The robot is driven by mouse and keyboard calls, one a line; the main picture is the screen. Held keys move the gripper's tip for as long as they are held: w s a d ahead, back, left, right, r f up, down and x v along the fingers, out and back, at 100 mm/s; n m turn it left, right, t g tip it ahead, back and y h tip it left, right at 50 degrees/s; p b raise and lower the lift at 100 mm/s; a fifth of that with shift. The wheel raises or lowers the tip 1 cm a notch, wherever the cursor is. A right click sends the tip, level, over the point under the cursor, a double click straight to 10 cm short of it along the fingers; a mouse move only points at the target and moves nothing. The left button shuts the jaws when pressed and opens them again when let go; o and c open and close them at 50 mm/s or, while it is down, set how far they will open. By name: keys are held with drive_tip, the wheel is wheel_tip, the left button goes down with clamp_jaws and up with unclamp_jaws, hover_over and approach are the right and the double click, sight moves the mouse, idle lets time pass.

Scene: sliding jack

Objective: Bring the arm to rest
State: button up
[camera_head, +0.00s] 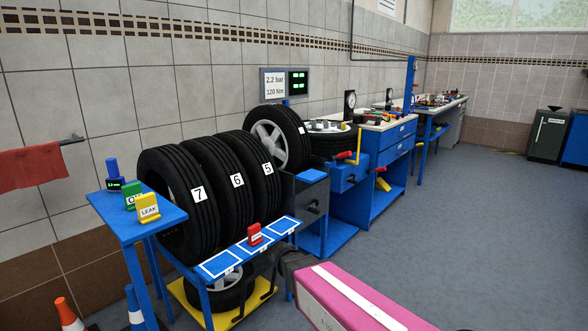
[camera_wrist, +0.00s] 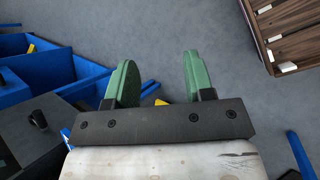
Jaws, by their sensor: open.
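My gripper (camera_wrist: 160,76) shows in the wrist view with its two green fingers apart. No object is between the fingers, and grey floor shows behind them. I cannot make out the gripper clearly in the head view.
Numbered tyres (camera_head: 197,193) stand in a blue rack at left. A small blue table (camera_head: 150,222) holds coloured tags; traffic cones (camera_head: 68,313) stand below. Blue workbenches (camera_head: 385,148) line the wall. A wooden slatted thing (camera_wrist: 292,38) is at the wrist view's upper right. Floor (camera_head: 470,220) at right is clear.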

drive_tip(key=s+d+m+g+y, duration=0.1)
drive_tip(key=s+d+m+y, duration=0.1)
drive_tip(key=d+m, duration=0.4)
drive_tip(key=s+d+m+y, duration=0.2)
drive_tip(key=d+m+y, duration=0.3)
drive_tip(key=d+m, duration=0.1)
drive_tip(key=shift+s+d+g, duration=0.3)
drive_tip(key=shift+s+g, duration=0.05)
drive_tip(key=shift+g, duration=0.05)
drive_tip(key=shift+r, duration=0.1)
